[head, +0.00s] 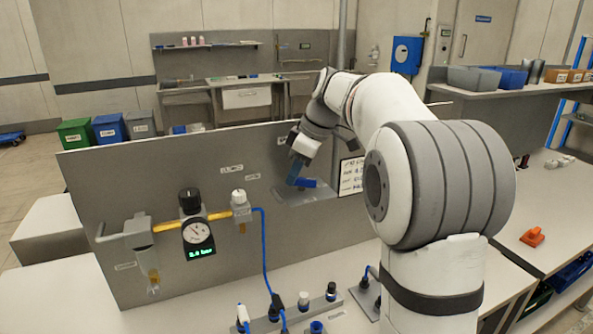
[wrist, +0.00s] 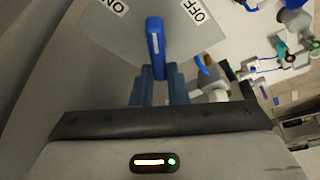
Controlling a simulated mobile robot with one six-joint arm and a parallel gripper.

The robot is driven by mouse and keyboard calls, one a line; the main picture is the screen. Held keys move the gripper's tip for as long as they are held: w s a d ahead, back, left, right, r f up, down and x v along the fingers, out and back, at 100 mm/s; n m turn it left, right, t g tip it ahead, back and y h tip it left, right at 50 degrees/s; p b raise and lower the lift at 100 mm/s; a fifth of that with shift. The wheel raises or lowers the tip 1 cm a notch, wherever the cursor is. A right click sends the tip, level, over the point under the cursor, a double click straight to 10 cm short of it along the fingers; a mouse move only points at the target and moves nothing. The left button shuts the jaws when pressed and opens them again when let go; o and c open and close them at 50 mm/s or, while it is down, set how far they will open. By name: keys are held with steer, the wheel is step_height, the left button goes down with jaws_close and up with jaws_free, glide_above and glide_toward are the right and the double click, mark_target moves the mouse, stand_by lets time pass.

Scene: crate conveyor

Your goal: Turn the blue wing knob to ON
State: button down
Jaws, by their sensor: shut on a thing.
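The blue wing knob (wrist: 155,42) stands out from a grey plate (wrist: 100,38) in the wrist view, its free end pointing between the ON label (wrist: 117,7) and the OFF label (wrist: 194,11). A pale line marks its face. My gripper (wrist: 157,88) has its two blue fingers on either side of the knob's near end and is shut on it. In the head view the knob (head: 306,183) shows partly beside my gripper (head: 297,172), low on the upright grey panel. The labels cannot be read there.
On the same panel, left of the knob, are a gauge (head: 197,232) with a green readout, a black-topped regulator and a blue hose (head: 264,250). A written sign (head: 351,176) is close right of my gripper.

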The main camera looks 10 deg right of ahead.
stand_by(0.4)
steer(key=c, duration=1.4)
jaws_free()
steer(key=shift+c, duration=0.2)
step_height(320, 180, up, 10)
steer(key=shift+p, duration=0.45)
steer(key=shift+o, duration=0.2)
